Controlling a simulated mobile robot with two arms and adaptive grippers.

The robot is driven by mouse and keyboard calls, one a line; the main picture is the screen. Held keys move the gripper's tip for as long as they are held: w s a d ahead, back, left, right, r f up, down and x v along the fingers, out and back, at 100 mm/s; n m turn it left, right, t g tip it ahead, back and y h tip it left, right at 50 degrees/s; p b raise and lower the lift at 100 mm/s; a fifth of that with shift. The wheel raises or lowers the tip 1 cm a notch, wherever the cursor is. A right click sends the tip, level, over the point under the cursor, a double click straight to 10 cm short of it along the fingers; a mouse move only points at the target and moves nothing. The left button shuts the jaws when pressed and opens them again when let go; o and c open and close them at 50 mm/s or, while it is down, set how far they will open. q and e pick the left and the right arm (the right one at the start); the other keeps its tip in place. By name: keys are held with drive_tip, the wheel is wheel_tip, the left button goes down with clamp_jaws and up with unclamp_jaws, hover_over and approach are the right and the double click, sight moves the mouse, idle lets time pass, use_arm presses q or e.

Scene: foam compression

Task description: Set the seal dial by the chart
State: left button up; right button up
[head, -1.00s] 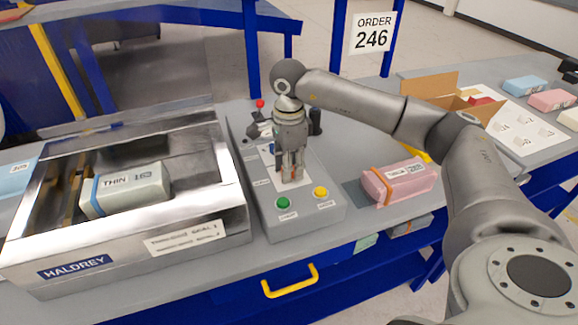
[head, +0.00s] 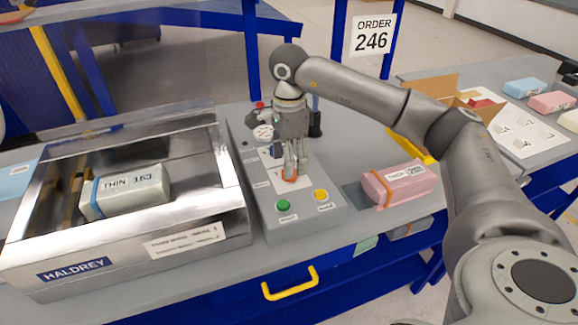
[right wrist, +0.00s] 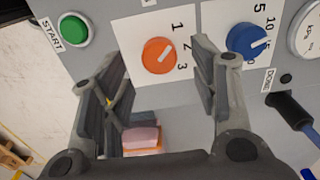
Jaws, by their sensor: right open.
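The orange seal dial (right wrist: 158,56), marked 1, 2 and 3, sits on the grey control panel (head: 312,217). Its white mark points up and right, roughly towards 2; I cannot tell its exact setting. The dial (head: 290,178) also shows below my fingertips in the head view. My right gripper (head: 293,168) is open above it; in the right wrist view its fingers (right wrist: 155,72) stand either side of the dial, empty. A small chart label (head: 187,240), too blurred to read fully, is on the press front. My left gripper is not in view.
A blue dial (right wrist: 247,41) and a gauge (right wrist: 309,32) are beside the orange dial. The green START button (head: 283,206) and a yellow button (head: 320,195) are in front. A pack marked THIN (head: 130,191) lies in the press; a pink pack (head: 400,183) lies right of the panel.

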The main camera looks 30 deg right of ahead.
wheel_tip(320, 180, up, 9)
drive_tip(key=shift+f, duration=0.15)
idle(0.6)
